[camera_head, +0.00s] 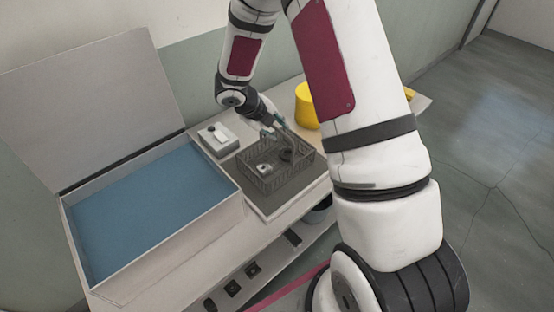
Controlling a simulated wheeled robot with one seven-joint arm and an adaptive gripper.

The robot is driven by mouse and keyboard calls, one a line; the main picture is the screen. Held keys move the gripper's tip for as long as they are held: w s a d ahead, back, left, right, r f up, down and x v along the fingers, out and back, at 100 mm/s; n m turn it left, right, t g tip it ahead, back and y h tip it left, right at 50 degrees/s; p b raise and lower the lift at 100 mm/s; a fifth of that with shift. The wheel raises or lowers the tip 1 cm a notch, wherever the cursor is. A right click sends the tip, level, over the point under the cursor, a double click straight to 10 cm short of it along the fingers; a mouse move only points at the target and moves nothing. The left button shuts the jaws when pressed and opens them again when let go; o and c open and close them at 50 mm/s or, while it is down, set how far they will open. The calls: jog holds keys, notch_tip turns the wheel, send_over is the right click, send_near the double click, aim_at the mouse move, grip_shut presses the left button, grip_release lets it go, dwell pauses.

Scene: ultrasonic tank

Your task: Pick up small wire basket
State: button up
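The small wire basket (258,181) sits on a dark grey mat on the bench, right of the blue-filled tank. It is a grey mesh box, and a small white piece (264,169) and a dark round piece (286,156) show inside it. My gripper (281,128) is at the basket's far side, near its rim, reaching down from above. The fingers are small and partly hidden, so I cannot tell whether they touch the rim or whether they are open or shut.
The open tank (150,205) with blue liquid and a raised lid (90,105) stands at left. A small white box (218,139) lies behind the basket. A yellow container (306,106) stands at the back right. The dark mat (272,205) has little bare room in front. A lower shelf holds small dark items.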

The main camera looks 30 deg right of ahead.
jog(key=shift+f, duration=0.15)
grip_shut()
jog(key=shift+d, duration=0.1)
jog(key=shift+r, duration=0.25)
